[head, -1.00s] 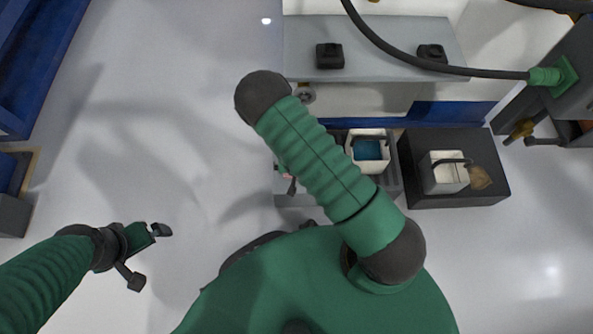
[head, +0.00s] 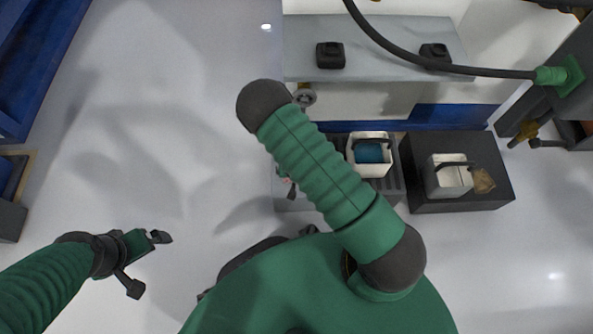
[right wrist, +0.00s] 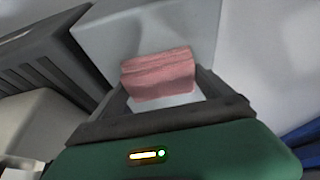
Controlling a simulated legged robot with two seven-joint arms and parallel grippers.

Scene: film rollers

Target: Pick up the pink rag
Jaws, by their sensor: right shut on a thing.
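The pink rag (right wrist: 157,76) is a folded pink block in the right wrist view. My right gripper (right wrist: 162,84) is shut on it, with a dark finger on each side. A light grey surface shows behind and below the rag. In the head view my right arm hides most of that gripper and the rag; only a small dark and pinkish bit shows left of the arm. My left gripper (head: 149,262) is open and empty over the bare floor at the lower left.
A white bucket (head: 384,164) with something blue inside stands right of my right arm. Another white bucket (head: 447,181) with a brush stands on a black box (head: 425,147). A grey shelf (head: 385,62) is behind them.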

